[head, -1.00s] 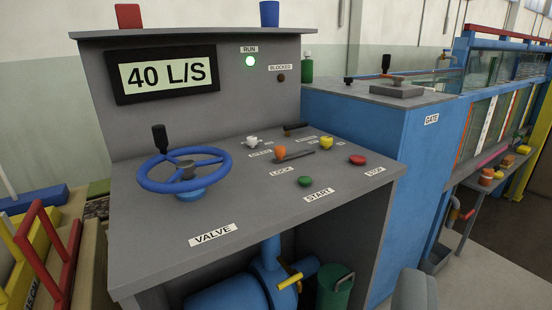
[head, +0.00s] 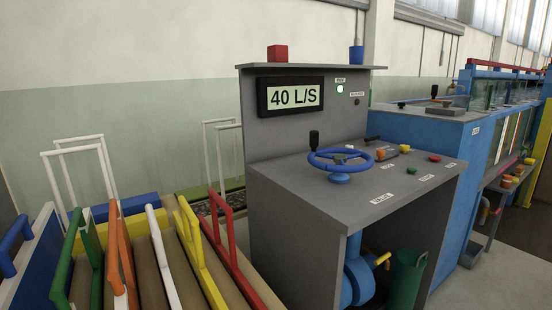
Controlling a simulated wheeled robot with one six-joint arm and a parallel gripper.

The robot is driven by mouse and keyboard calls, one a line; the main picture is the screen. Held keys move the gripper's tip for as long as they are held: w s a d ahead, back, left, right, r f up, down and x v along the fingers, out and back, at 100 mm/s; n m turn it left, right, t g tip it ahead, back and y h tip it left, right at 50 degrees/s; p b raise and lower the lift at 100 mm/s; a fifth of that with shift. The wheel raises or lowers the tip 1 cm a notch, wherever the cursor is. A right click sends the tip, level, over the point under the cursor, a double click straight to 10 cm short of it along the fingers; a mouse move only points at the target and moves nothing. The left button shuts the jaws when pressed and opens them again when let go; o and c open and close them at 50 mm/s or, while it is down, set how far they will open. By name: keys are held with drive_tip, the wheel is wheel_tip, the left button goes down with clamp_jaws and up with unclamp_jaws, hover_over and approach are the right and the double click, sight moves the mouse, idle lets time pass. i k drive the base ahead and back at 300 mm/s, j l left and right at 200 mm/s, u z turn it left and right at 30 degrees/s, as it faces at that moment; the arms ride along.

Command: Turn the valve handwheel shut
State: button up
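The valve handwheel (head: 338,167) is a blue spoked ring with a black upright knob (head: 314,139) on the left part of its rim. It sits on a blue base on the sloping top of the grey control desk (head: 290,193), behind the "VALVE" label (head: 382,198). The display (head: 291,96) above it reads "40 L/S". The lamp under the "RUN" label (head: 339,88) glows green. My gripper is not in view, and nothing is seen touching the wheel.
Boards with coloured handles (head: 197,246) fill the lower left beside the desk. Right of the wheel are small knobs and a red button (head: 435,159). A blue pump (head: 359,280) and a green bin (head: 406,278) stand below the desk top. Open floor shows at lower right.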

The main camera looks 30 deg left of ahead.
sight(340, 167)
drive_tip(key=k+j, duration=0.15)
drive_tip(key=j, duration=0.25)
drive_tip(key=k+j, duration=0.2)
drive_tip(key=j, duration=0.15)
drive_tip(key=k+j, duration=0.15)
drive_tip(key=j, duration=0.25)
drive_tip(key=k+j, duration=0.15)
drive_tip(key=j, duration=0.2)
drive_tip(key=i+l, duration=0.25)
drive_tip(key=i, duration=0.2)
drive_tip(key=i+l, duration=0.25)
drive_tip(key=i, duration=0.25)
drive_tip(key=i+l+u, duration=0.1)
drive_tip(key=i+l, duration=0.2)
drive_tip(key=i, duration=0.15)
drive_tip(key=i+l, duration=0.3)
drive_tip(key=i, duration=0.2)
